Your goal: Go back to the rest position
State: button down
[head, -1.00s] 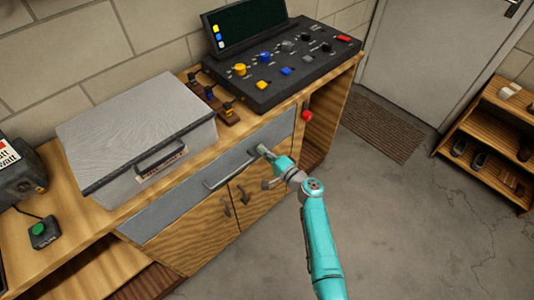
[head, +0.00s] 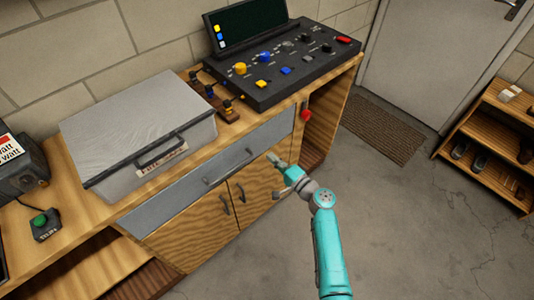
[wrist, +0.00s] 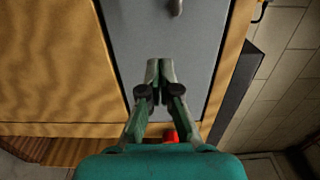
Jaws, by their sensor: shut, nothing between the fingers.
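My gripper (head: 272,159) is in front of the cabinet, to the right of the drawer handle (head: 228,167) and apart from it. In the wrist view my gripper (wrist: 160,70) has its two fingertips together, with nothing between them. The grey drawer front (head: 165,196) appears flush with the wooden cabinet, and it fills the middle of the wrist view (wrist: 190,45). One end of the handle shows at the top of the wrist view (wrist: 176,7).
A grey lidded box (head: 140,125) and a black control panel (head: 290,65) stand on the worktop. A red knob (head: 305,115) is on the cabinet's right side. Wooden doors (head: 255,195) lie below the drawer. A shoe rack (head: 495,155) stands at right. The floor (head: 420,240) between is clear.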

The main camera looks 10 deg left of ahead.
jog(key=v, duration=0.8)
jog(key=s+d+f+h, duration=0.3)
jog(key=s+f, duration=0.2)
jog(key=s, duration=0.2)
jog(key=s+d+f+h, duration=0.3)
jog(key=s+f, duration=0.3)
jog(key=s, duration=0.1)
jog(key=s+d+n+t+h, duration=0.1)
jog(key=s+d+h, duration=0.55)
jog(key=s, duration=0.85)
jog(key=s+d+r+n+t+h, duration=0.1)
jog(key=s+d+r, duration=0.2)
jog(key=s+r, duration=0.25)
jog(key=s+d+r+n, duration=0.2)
jog(key=s+d+r, duration=0.15)
jog(key=s, duration=0.25)
jog(key=s+r+n+t, duration=0.1)
jog(key=s+r+n, duration=0.2)
jog(key=s+r, duration=0.4)
notch_tip(320, 180, up, 8)
jog(key=shift+d+f+n+t+h, duration=0.15)
jog(key=shift+d+n+t+h, duration=0.15)
jog(key=shift+d+t+h, duration=0.15)
